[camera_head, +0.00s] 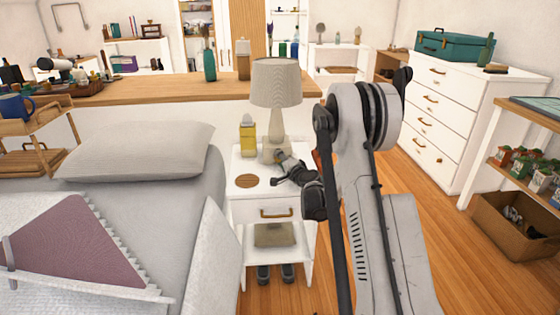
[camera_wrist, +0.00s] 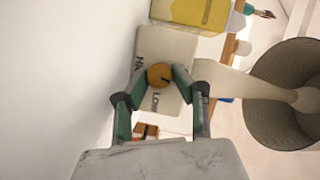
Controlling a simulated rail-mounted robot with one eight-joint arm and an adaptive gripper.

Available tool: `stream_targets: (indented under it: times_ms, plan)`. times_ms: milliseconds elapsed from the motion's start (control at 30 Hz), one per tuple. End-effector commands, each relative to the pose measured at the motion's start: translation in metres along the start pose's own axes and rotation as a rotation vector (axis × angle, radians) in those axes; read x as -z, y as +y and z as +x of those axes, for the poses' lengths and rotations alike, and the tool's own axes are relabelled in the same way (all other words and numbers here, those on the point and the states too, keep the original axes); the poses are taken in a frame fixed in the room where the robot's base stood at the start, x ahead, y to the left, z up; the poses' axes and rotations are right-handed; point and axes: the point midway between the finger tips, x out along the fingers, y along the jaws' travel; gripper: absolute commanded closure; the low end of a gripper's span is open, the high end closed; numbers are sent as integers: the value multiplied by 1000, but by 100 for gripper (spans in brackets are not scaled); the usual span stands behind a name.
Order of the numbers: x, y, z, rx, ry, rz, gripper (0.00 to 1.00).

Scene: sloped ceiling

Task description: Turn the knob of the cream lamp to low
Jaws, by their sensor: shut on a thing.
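The cream lamp (camera_head: 275,132) stands on the white nightstand (camera_head: 240,211), with its ribbed shade (camera_head: 276,82) on top. In the wrist view the lamp lies sideways, its body (camera_wrist: 232,85) running right to the shade (camera_wrist: 262,97). A round orange-brown knob (camera_wrist: 159,75) sits on the cream base (camera_wrist: 170,48). My gripper (camera_wrist: 160,77) is shut on the knob, one finger on each side. In the head view my gripper (camera_head: 283,165) is at the lamp's foot; the knob is hidden there.
A yellow bottle (camera_head: 248,138) stands left of the lamp, close to its base; it also shows in the wrist view (camera_wrist: 195,12). A round wooden coaster (camera_head: 246,181) lies on the nightstand. The bed (camera_head: 140,150) is at left, a long wooden ledge (camera_head: 160,88) behind.

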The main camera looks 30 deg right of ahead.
Motion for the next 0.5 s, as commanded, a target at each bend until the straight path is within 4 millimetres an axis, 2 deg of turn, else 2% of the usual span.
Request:
stream_targets:
  times_ms: [300,333,467,500]
  plan:
    - [0,0,0,5,0,11,100]
    - [0,0,0,4,0,11,73]
    - [0,0,0,4,0,11,56]
    - [0,0,0,4,0,10,56]
